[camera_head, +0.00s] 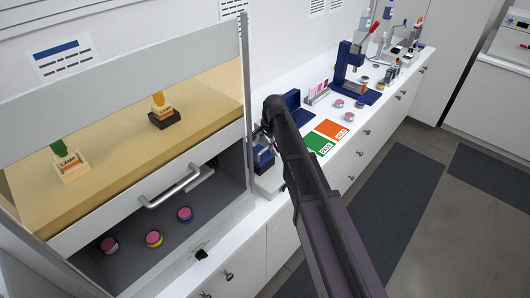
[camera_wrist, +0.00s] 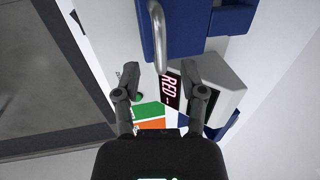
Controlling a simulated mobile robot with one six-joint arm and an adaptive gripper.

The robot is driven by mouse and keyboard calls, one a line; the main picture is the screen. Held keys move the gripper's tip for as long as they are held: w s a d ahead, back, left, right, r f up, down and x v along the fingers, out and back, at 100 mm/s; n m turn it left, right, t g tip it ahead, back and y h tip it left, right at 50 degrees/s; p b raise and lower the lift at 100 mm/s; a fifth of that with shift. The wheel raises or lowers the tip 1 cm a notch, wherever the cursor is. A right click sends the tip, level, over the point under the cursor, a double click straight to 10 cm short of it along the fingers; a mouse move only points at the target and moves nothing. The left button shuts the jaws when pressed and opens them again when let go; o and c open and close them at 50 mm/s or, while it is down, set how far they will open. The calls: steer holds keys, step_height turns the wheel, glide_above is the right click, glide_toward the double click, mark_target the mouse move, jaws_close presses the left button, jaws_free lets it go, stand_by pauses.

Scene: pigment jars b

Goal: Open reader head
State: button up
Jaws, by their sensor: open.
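The reader is a pale device with a blue head (camera_wrist: 200,25) and a curved silver handle (camera_wrist: 157,35) on the head. Its dark display (camera_wrist: 170,90) shows red letters that look like "RED". In the head view the reader (camera_head: 268,180) stands on the white counter just right of the cabinet, partly hidden by my arm. My gripper (camera_wrist: 160,75) is open, with its fingers spread to either side of the handle's near end and the display. I cannot tell whether it touches the handle. Nothing is held.
A cabinet with a raised-looking glass front and a grey bar handle (camera_head: 175,187) stands close on the left, with several jars inside. A green card (camera_head: 319,143) and an orange card (camera_head: 331,130) lie right of my arm. A blue press (camera_head: 349,62) stands farther along the counter.

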mark_target(265, 150)
steer(key=shift+w+a+f+b, duration=0.15)
steer(key=shift+f+b, duration=0.55)
steer(key=shift+f, duration=0.15)
steer(key=shift+w+a+f+b, duration=0.1)
steer(key=shift+f+b, duration=0.6)
steer(key=shift+f, duration=0.15)
jaws_close()
